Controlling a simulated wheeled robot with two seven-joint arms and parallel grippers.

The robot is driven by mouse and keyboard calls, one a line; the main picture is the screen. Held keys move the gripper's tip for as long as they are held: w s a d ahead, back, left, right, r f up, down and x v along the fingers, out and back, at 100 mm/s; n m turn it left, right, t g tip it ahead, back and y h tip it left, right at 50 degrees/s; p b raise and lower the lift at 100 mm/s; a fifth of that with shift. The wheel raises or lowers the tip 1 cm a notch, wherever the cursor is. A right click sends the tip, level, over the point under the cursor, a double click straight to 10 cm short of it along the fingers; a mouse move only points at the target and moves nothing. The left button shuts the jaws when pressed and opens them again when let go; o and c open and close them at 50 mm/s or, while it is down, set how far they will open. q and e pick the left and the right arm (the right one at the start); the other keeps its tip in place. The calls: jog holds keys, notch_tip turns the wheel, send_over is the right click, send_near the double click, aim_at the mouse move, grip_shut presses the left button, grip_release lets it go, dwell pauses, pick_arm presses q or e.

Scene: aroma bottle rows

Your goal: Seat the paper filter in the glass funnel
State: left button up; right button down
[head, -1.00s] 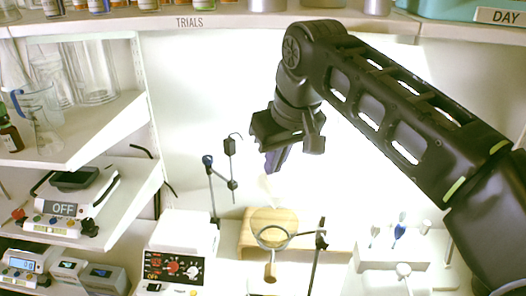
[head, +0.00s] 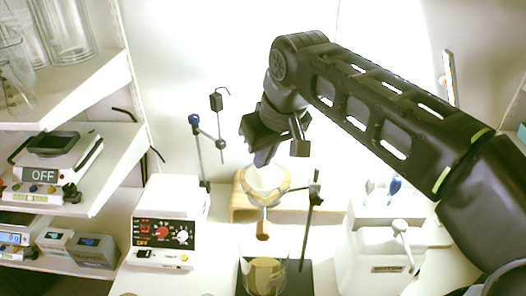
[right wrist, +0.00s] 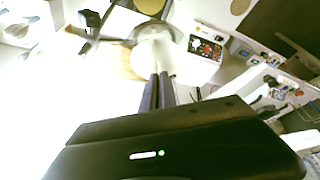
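The glass funnel (head: 268,199) sits in the middle of the head view, held at a wooden support, with its stem pointing down. The white paper filter (head: 267,178) shows at the funnel's mouth, its lower part apparently inside the glass. My right gripper (head: 263,158) is just above the funnel, fingers pointing down. In the right wrist view its fingers (right wrist: 158,90) are close together at the edge of the pale filter (right wrist: 155,57). How deep the filter sits, and whether it touches the funnel wall all round, I cannot tell. My left gripper is not in view.
A beaker with amber liquid (head: 265,277) stands below the funnel. Thin stand rods rise left (head: 200,155) and right (head: 308,225) of it. A control box (head: 168,225) is at left and a white block (head: 380,250) at right. Shelves with instruments (head: 60,170) line the left.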

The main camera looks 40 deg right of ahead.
jog(key=shift+s+a+f+b, duration=0.15)
jog(key=shift+s+f+b, duration=0.2)
jog(key=shift+f, duration=0.3)
jog(key=shift+w+f, duration=0.1)
jog(key=shift+w, duration=0.1)
jog(key=c, duration=1.6)
grip_release()
